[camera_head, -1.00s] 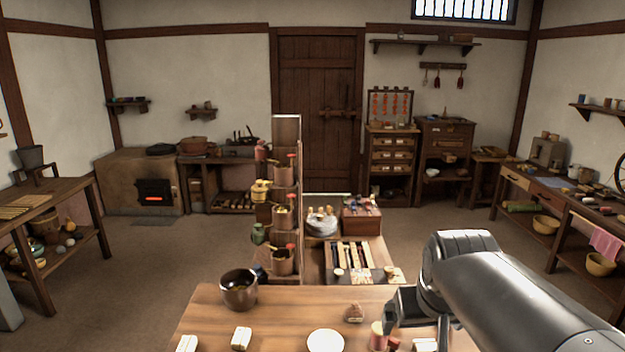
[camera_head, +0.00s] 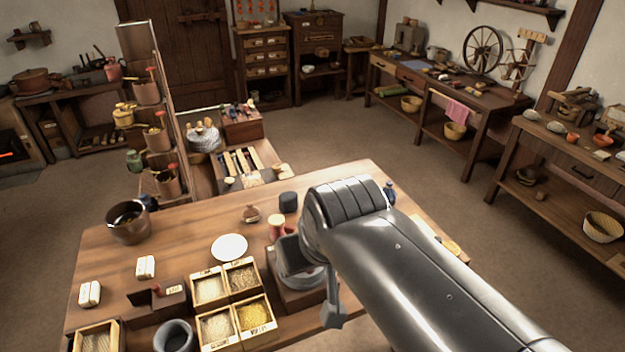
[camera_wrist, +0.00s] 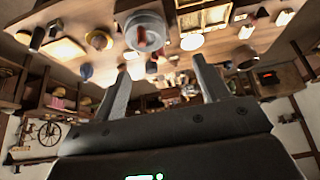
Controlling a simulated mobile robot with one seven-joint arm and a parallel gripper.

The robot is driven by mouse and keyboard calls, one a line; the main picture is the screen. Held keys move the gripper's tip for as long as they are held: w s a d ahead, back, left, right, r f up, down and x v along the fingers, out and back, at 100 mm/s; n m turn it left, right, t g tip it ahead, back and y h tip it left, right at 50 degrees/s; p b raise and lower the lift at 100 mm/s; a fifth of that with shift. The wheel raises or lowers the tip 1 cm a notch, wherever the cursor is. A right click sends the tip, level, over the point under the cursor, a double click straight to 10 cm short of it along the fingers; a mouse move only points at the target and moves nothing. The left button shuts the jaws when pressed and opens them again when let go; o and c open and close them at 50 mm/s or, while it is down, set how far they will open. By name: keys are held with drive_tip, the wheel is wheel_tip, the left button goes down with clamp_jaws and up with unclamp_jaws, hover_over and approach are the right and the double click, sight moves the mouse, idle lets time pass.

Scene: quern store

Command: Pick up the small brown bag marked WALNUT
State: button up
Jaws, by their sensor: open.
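A small brown bag (camera_head: 250,213) sits on the wooden table, behind the white plate (camera_head: 229,247) and left of a red-and-cream spool-like item (camera_head: 277,227). Any marking on it is too small to read, so I cannot confirm WALNUT. My gripper (camera_head: 308,280) is over the right part of the table, in front and right of the bag, apart from it. In the wrist view, which looks tilted over, my gripper (camera_wrist: 163,82) has its two fingers spread with nothing held. I cannot surely pick out the bag there.
A grey round quern (camera_head: 300,262) stands close by my gripper. Grain boxes (camera_head: 250,317), a mortar (camera_head: 175,337) and white blocks (camera_head: 146,267) occupy the front. A dark pot (camera_head: 128,222) stands left, a dark cylinder (camera_head: 288,201) near the bag. The table's middle left is clear.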

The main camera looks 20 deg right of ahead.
drive_tip(key=w+d+f, duration=0.1)
drive_tip(key=w+d, duration=0.3)
drive_tip(key=w, duration=0.5)
drive_tip(key=w+d, duration=0.3)
drive_tip(key=w, duration=0.7)
drive_tip(key=w+d+f, duration=0.1)
drive_tip(key=w+d, duration=0.3)
drive_tip(key=w, duration=0.5)
drive_tip(key=shift+m+g, duration=0.4)
drive_tip(key=shift+g, duration=0.1)
drive_tip(key=w+d+f, duration=0.6)
drive_tip(key=f, duration=0.2)
drive_tip(key=w+d+f, duration=0.6)
drive_tip(key=f, duration=0.3)
drive_tip(key=w+d+f, duration=0.6)
drive_tip(key=f, duration=0.3)
drive_tip(key=shift+w+d+f, duration=0.15)
drive_tip(key=shift+d+f, duration=0.05)
drive_tip(key=shift+f, duration=0.05)
drive_tip(key=shift+a+x, duration=0.2)
drive_tip(key=shift+x, duration=2.45)
